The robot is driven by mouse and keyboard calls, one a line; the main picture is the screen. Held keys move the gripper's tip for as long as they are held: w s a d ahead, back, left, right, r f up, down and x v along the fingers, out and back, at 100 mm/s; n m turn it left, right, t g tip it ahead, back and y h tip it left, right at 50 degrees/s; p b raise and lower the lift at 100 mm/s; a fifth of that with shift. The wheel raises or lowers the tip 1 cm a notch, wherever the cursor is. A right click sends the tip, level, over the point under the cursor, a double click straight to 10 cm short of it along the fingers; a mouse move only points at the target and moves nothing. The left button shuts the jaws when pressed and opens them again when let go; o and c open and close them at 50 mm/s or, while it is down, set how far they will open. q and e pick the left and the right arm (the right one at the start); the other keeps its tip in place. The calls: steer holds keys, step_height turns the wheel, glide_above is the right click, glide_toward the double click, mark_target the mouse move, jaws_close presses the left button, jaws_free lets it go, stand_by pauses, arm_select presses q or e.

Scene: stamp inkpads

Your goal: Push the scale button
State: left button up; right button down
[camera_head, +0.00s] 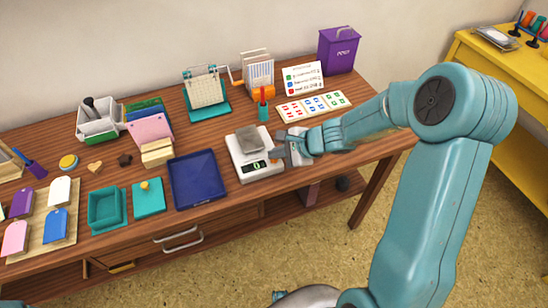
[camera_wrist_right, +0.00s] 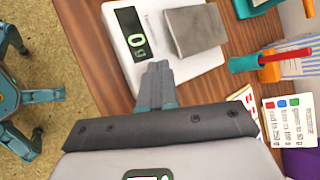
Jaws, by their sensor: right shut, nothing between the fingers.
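The white scale (camera_head: 237,160) stands near the front edge of the wooden desk, with a grey square slab (camera_head: 248,138) on top. Its display (camera_head: 254,167) is lit green and reads 0 in the right wrist view (camera_wrist_right: 131,35). My right gripper (camera_head: 277,160) is shut and empty at the scale's right side. In the right wrist view its closed fingertips (camera_wrist_right: 158,67) overlap the edge of the scale's white body (camera_wrist_right: 152,30). I cannot tell whether they touch it. No button can be made out; the fingers may hide it. My left gripper is not in view.
A blue tray (camera_head: 197,198) lies close to the left of the scale. A teal holder with a red-handled tool (camera_head: 263,104) stands behind it. Picture cards (camera_head: 314,106) and a purple box (camera_head: 339,50) are at the back right. The desk's front edge is near.

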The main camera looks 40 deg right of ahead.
mark_target(277, 161)
steer(key=shift+r, duration=0.4)
steer(key=shift+r+p, duration=0.1)
steer(key=shift+p, duration=0.25)
step_height(277, 161, up, 6)
steer(key=p, duration=0.4)
steer(key=shift+p, duration=0.35)
steer(key=shift+s, duration=0.1)
